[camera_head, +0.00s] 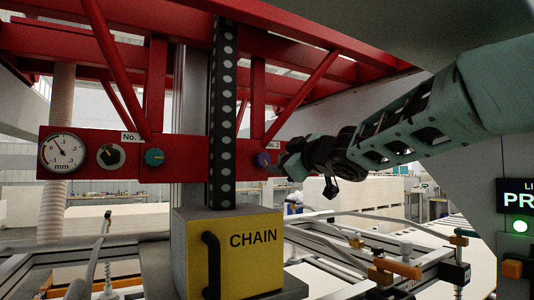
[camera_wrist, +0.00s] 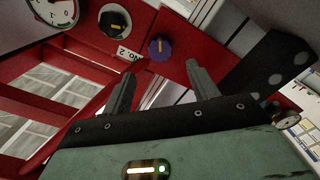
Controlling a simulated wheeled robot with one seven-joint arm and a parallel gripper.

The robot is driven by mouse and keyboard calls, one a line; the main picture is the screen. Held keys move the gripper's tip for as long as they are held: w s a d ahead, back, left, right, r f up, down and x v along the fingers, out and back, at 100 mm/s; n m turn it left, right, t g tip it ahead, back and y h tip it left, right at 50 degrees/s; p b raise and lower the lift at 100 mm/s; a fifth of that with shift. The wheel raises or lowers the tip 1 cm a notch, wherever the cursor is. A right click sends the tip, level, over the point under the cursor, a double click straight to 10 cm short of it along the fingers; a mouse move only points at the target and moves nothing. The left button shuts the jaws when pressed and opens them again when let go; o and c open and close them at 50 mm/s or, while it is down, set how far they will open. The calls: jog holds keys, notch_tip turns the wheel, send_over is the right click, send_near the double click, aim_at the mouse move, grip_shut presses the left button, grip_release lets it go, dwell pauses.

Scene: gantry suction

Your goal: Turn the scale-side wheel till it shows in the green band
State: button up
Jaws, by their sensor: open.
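The red beam carries a teal wheel (camera_head: 153,157) near the "No. 1" label and a blue-purple wheel (camera_head: 262,159) near the "No. 2" label. I cannot tell which is called scale-side. In the wrist view the blue wheel (camera_wrist: 159,48) shows an orange mark. My gripper (camera_wrist: 163,85) is open, with the wheel beyond its fingertips and roughly between them in the picture; contact does not show. In the head view, my gripper (camera_head: 283,161) is beside the blue wheel.
An "mm" gauge (camera_head: 62,152) and a black round dial (camera_head: 111,155) sit left of the teal wheel. Another dial (camera_wrist: 114,22) is near the blue wheel. A black perforated column (camera_head: 223,120) and yellow CHAIN box (camera_head: 240,255) stand left of my gripper. Red struts rise above the beam.

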aim_at(265, 160)
jog(key=p+x, duration=0.3)
jog(key=x, duration=0.4)
jog(key=shift+w+a+p, duration=0.2)
jog(key=shift+w+p, duration=0.1)
jog(key=shift+p, duration=0.1)
jog(key=shift+w+a, duration=0.25)
jog(key=shift+w, duration=0.05)
jog(key=c, duration=1)
